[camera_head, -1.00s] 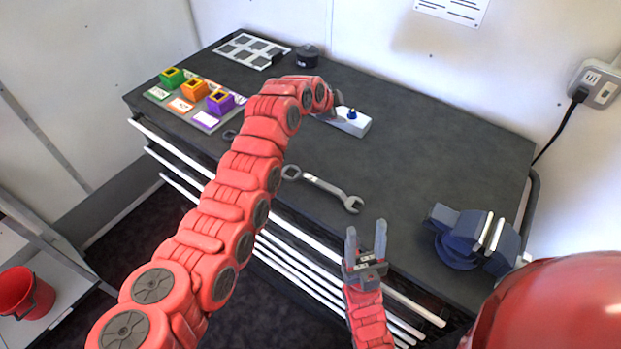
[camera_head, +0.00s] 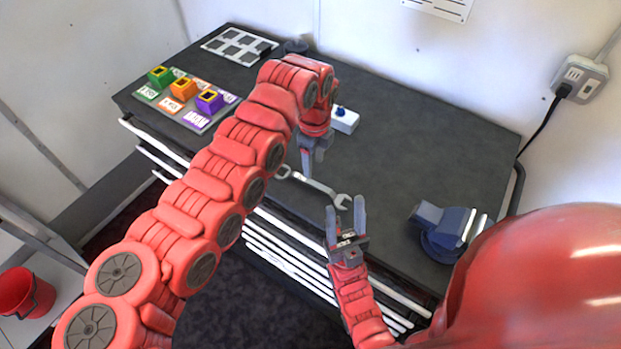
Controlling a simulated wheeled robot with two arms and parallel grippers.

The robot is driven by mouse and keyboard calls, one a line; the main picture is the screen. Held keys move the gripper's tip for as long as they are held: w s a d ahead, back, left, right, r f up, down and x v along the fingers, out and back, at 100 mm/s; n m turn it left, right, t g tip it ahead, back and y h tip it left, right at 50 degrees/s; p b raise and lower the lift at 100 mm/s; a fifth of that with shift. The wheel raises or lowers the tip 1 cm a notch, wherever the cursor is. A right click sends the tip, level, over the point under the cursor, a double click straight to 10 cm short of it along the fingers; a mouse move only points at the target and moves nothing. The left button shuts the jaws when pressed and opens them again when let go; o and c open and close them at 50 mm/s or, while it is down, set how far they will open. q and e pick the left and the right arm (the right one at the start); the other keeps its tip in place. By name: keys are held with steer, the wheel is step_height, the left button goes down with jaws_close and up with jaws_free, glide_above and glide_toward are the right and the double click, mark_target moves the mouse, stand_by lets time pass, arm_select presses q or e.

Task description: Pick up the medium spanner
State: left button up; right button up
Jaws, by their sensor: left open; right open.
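A grey metal spanner (camera_head: 318,186) lies flat on the dark bench top near its front edge, with an open jaw at its right end. I cannot tell by size whether it is the medium one. My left gripper (camera_head: 311,163) is open and points down just above the spanner's left part; its fingers overlap in this view and no contact can be made out. My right gripper (camera_head: 346,212) is open and empty, with fingers pointing up, in front of the bench edge, below the spanner's right end in the picture.
A blue vise (camera_head: 440,232) stands at the bench's right. A white box with a blue knob (camera_head: 344,120) lies behind my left gripper. Green, orange and purple blocks (camera_head: 208,101) stand on a labelled board at the left.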

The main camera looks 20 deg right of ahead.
mark_target(311, 182)
arm_select(q)
step_height(311, 182, down, 3)
steer(key=shift+p, duration=0.5)
steer(key=shift+f+p, duration=0.15)
steer(key=shift+p, duration=0.15)
steer(key=f, duration=0.1)
steer(key=f+p, duration=0.2)
steer(key=shift+w+a+f, duration=0.2)
steer(key=shift+a+f, duration=0.05)
steer(key=shift+f, duration=0.05)
steer(key=shift+w+f, duration=0.1)
steer(key=shift+f, duration=0.65)
jaws_close()
